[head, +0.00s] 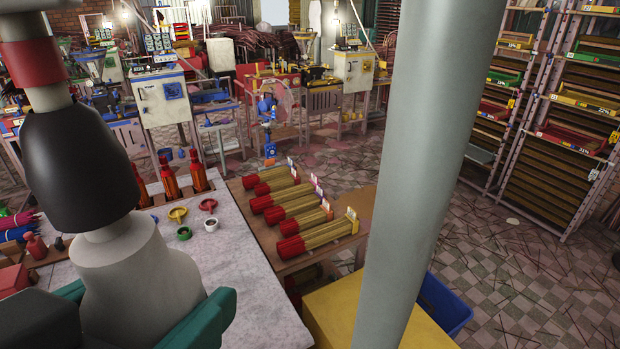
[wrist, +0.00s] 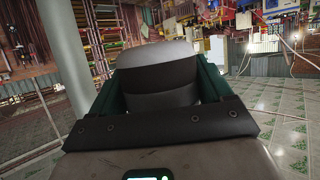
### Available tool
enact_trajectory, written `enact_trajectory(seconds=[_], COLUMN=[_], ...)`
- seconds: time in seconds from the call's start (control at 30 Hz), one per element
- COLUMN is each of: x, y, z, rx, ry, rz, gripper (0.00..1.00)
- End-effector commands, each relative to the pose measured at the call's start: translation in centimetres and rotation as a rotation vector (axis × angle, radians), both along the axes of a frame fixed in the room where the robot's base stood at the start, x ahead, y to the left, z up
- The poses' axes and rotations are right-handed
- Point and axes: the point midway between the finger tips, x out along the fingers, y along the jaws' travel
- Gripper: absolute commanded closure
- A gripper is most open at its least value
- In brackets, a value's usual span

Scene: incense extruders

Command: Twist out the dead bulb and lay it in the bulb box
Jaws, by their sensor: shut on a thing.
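In the wrist view my gripper (wrist: 165,85) has green fingers, one on each side of a wide grey thing. It is shut on this thing, which has a pale rounded far end and a darker near part. I take it for the dead bulb (wrist: 172,60), but its full shape is hidden by the gripper. In the head view my arm fills the left foreground, and I cannot make out the bulb there. I cannot pick out the bulb box for certain in either view.
A pale worktop (head: 245,290) holds red bottles (head: 170,178) and small cups (head: 184,233). Beside it, a low wooden table carries red-and-yellow stick bundles (head: 305,242). A blue crate (head: 443,303) stands by a yellow surface (head: 335,312). Tall racks (head: 560,120) stand right; sticks litter the floor.

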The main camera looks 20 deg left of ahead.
Motion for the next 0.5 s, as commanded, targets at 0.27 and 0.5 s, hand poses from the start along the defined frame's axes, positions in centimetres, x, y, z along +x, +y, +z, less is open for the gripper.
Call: enact_trajectory(seconds=[0.27,0.5], x=[-0.02,0.05], y=[-0.01,0.03], z=[0.00,-0.06], rx=[0.000,-0.002], ry=[0.000,0.000], rz=[-0.070,-0.136], gripper=[0.45,0.45])
